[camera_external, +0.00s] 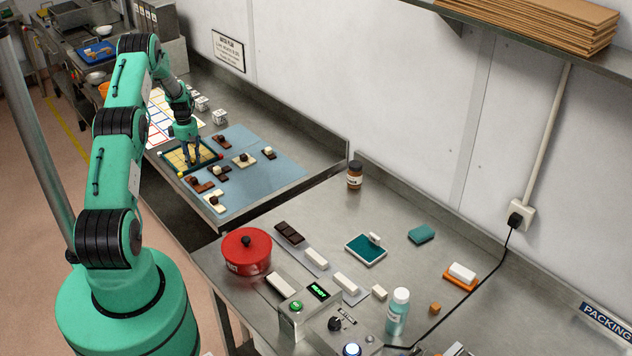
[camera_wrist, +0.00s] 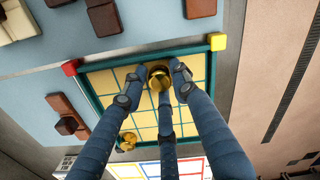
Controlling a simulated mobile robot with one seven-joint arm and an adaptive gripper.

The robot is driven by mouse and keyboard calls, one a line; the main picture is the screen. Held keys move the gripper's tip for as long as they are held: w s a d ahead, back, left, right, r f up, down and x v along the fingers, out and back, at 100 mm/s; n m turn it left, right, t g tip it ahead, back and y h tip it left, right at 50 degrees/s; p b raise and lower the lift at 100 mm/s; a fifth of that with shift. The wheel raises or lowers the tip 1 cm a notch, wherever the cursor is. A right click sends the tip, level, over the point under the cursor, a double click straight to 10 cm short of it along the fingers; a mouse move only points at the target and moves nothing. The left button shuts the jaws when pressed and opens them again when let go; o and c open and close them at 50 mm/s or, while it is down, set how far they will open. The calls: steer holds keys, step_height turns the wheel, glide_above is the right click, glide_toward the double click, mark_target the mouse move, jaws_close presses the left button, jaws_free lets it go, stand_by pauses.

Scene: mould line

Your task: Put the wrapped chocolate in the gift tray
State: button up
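A teal-rimmed tray (camera_external: 175,161) with a yellow grid floor, which looks like the gift tray, lies on the far bench; its rim (camera_wrist: 91,94) also shows in the wrist view. A gold wrapped chocolate (camera_wrist: 158,76) sits between my fingertips over the grid. The external view does not show the chocolate clearly.
A blue mat (camera_external: 268,183) beside the tray holds several dark and pale chocolate pieces. Coloured cubes, red (camera_wrist: 71,68) and yellow (camera_wrist: 217,42), stand at the tray's corners. A white sheet with coloured squares (camera_external: 160,118) lies beyond. A red pot (camera_external: 246,254) stands on the nearer bench.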

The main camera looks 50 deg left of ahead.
mark_target(191, 159)
steer(key=shift+r, duration=0.1)
stand_by(0.3)
step_height(191, 159, up, 12)
steer(key=b, duration=0.1)
stand_by(0.7)
stand_by(0.5)
steer(key=shift+r, duration=0.15)
